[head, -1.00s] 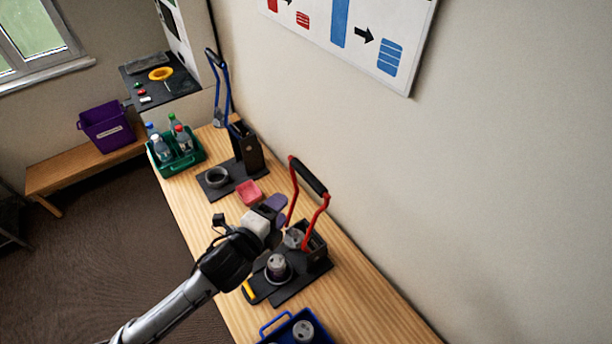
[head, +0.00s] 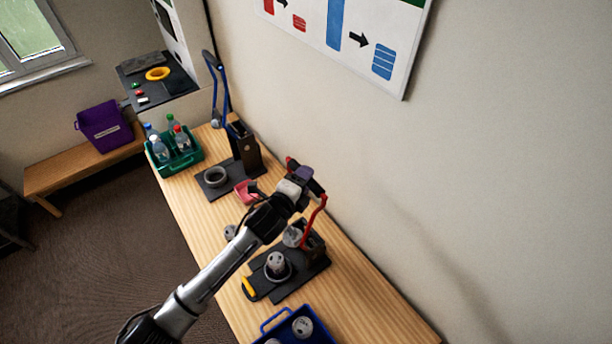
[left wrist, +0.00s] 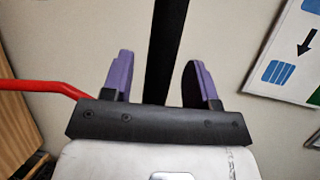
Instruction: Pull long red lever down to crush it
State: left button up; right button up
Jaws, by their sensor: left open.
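The long red lever (head: 313,222) stands up from the near can press (head: 300,277), its black handle at the top. My left gripper (head: 308,174) is open at that handle and hides part of it. In the left wrist view, the black handle (left wrist: 166,45) runs between the two purple fingers (left wrist: 160,78), with a gap on each side. A red rod of the lever (left wrist: 45,87) comes in from the left there. A grey can (head: 277,263) stands upright in the ring on the press base. My right gripper is not in view.
A blue crate (head: 270,322) with cans is at the near end of the table (head: 370,311). A second press with a blue lever (head: 225,88), a pink container (head: 244,191) and a green crate of bottles (head: 187,164) stand farther back. The wall is close behind the levers.

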pick_arm(q)
jog(key=shift+x, duration=0.8)
jog(key=shift+c, duration=0.4)
grip_shut()
